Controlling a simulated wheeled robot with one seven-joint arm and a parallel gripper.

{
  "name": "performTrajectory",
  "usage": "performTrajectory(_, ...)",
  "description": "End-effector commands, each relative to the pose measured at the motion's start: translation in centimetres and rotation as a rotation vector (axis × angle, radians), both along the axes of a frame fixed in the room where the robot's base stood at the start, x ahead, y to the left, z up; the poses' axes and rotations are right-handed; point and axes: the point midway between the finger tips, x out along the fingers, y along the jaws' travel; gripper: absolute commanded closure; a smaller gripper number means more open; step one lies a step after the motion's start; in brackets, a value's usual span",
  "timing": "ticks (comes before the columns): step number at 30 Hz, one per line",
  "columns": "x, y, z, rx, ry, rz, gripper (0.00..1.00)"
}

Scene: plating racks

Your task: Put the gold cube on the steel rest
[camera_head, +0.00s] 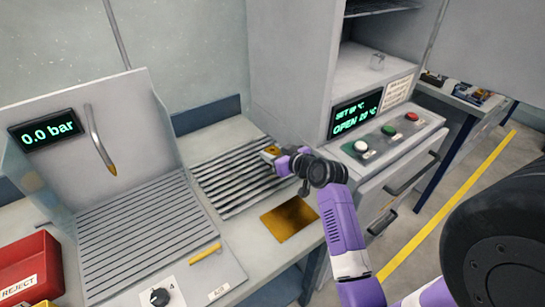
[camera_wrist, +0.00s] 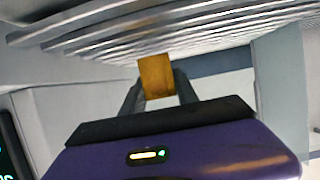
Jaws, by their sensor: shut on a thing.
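The gold cube (camera_wrist: 157,75) is between the two dark fingers of my gripper (camera_wrist: 158,88) in the wrist view. My gripper is shut on it. In the head view only a small gold part of the cube (camera_head: 271,150) shows at the tip of my gripper (camera_head: 274,153). The slatted steel rest (camera_head: 228,183) lies on the bench between the gauge machine and the cabinet. The cube is over its right side. Its slats (camera_wrist: 100,36) cross the top of the wrist view close to the cube. I cannot tell whether cube and slats touch.
A flat gold plate (camera_head: 289,217) lies on the bench in front of the rest. The gauge machine (camera_head: 140,232) with a ribbed bed and hooked spout stands left. A red reject bin (camera_head: 28,265) is far left. The cabinet (camera_head: 385,140) with buttons rises close on the right.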

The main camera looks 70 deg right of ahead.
Motion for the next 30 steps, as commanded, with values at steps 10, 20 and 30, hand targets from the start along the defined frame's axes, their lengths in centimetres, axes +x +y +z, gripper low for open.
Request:
performTrajectory(10, 0.1, 0.0, -1.3, -0.004, -0.004, -0.001, 1.0)
performTrajectory(20, 0.0, 0.0, -1.8, -0.001, -0.001, 0.0, 0.42)
performTrajectory(30, 0.0, 0.0, -1.6, -0.001, -0.001, 0.0, 0.42)
